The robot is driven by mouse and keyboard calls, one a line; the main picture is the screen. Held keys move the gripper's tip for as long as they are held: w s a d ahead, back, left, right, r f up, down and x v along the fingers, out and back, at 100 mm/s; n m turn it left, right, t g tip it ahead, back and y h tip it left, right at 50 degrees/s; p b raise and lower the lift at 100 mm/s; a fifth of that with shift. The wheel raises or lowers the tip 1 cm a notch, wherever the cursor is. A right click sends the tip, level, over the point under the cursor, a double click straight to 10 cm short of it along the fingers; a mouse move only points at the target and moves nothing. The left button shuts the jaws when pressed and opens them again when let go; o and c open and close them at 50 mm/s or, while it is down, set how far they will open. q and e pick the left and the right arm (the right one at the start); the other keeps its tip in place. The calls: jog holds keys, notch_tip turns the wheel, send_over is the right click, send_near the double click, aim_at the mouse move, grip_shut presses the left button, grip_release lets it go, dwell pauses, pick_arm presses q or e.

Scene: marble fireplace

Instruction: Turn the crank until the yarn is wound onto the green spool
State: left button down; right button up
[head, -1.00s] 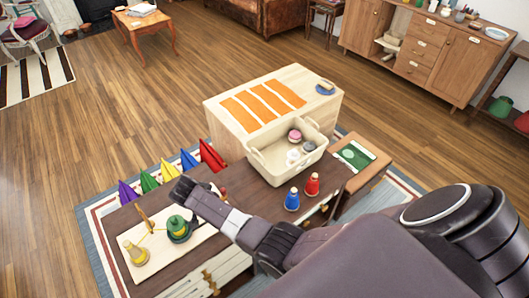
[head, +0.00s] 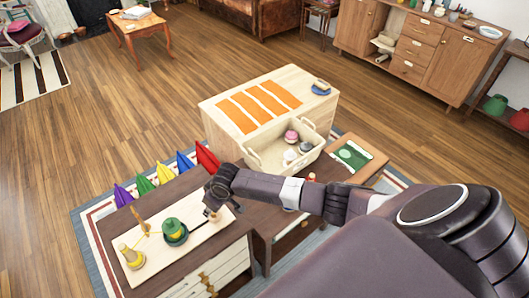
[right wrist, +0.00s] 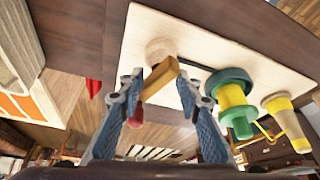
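The green spool (head: 174,229) stands on a cream board (head: 193,243) on the dark table; yellow yarn shows around its core in the right wrist view (right wrist: 234,98). The yellow yarn cone (head: 131,256) stands left of it, with a strand running off it. The wooden crank (right wrist: 160,77) has a red handle (right wrist: 136,116). My right gripper (right wrist: 160,88) is open, its fingers on either side of the crank, with the handle close to the left finger; contact is unclear. In the head view my right gripper (head: 212,210) hides most of the crank. My left gripper is out of view.
A cream bin (head: 259,162) with small round items stands behind my right arm, by a wooden cabinet (head: 213,113) with orange strips. Several coloured pennant-like pieces (head: 164,172) line the table's back edge. A small peg-like figure (head: 312,177) is partly hidden by my arm.

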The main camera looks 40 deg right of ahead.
jog(key=n+b, duration=0.2)
jog(key=b, duration=0.1)
jog(key=n+g+y+b, duration=0.1)
jog(key=n+b, duration=0.1)
jog(key=b, duration=0.1)
jog(key=n+y+b, duration=0.1)
jog(key=n+b, duration=0.1)
jog(key=n, duration=0.1)
jog(key=shift+w+d+f+g+b, duration=0.25)
jog(key=shift+f+g+b, duration=0.05)
jog(key=shift+b, duration=0.1)
jog(key=v, duration=0.8)
jog(key=s+a+f+m+y, duration=0.1)
jog(key=s+a+f, duration=0.2)
jog(key=s+a, duration=0.4)
jog(key=s+a+f, duration=0.2)
jog(key=s+a, duration=0.4)
jog(key=s, duration=0.3)
jog(key=s+d+f+m+h, duration=0.3)
jog(key=s+d+f+m, duration=0.4)
jog(key=s+d+f, duration=0.3)
jog(key=shift+s+d+f+h, duration=0.4)
jog(key=shift+d+f, duration=0.4)
jog(key=shift+f, duration=1.25)
